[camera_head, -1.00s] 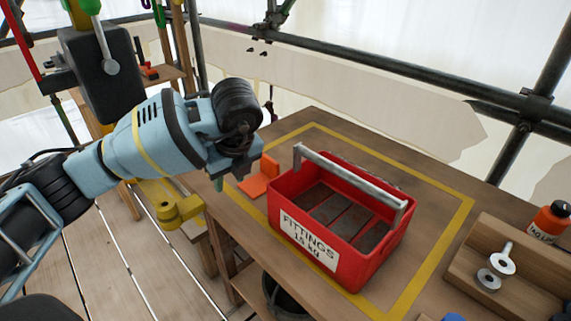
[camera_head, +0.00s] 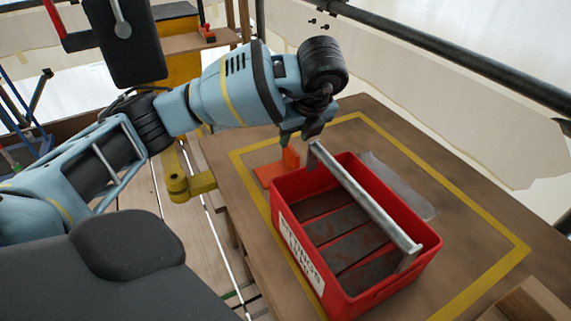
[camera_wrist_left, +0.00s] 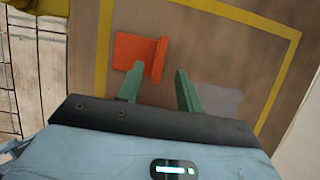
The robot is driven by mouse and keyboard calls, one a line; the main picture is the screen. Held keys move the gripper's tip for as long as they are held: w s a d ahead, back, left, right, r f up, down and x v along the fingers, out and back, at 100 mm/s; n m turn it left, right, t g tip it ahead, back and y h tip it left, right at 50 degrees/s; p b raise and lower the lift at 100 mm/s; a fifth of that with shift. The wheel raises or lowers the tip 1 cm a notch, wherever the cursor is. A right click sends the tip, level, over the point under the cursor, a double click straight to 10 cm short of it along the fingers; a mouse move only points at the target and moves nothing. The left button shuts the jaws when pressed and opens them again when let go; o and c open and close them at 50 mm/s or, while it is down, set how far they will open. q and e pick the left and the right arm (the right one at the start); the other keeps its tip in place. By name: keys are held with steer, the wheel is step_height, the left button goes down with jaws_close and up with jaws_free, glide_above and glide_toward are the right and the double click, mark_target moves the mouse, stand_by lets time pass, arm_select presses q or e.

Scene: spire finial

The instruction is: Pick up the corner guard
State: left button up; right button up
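The corner guard appears to be the orange L-shaped piece (camera_head: 268,175) on the wooden table, beside the far left end of the red box. It has a flat leg and an upright leg. In the left wrist view the orange corner guard (camera_wrist_left: 135,52) lies just beyond my fingertips. My left gripper (camera_head: 300,138) is above it, pointing down; its green fingers (camera_wrist_left: 159,72) are apart and empty. In the wrist view the upright leg lines up with the gap between them; I cannot tell the remaining height. My right gripper is not in view.
The red fittings box (camera_head: 368,298) with its grey bar handle (camera_head: 365,200) stands close to the corner guard. A grey flat piece (camera_head: 410,190) lies behind the box. Yellow tape (camera_head: 480,190) frames this area. A yellow bracket (camera_head: 190,182) shows left of the table.

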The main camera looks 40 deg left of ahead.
mark_target(292, 149)
arm_select(q)
steer(key=shift+b+x, duration=0.35)
steer(key=shift+x, duration=0.7)
steer(key=shift+d+b+x, duration=0.1)
steer(key=shift+b+x, duration=0.05)
steer(key=shift+x, duration=1.15)
steer(key=shift+d+b+x, duration=0.15)
steer(key=shift+x, duration=1.1)
steer(key=shift+s+f, duration=0.15)
jaws_close()
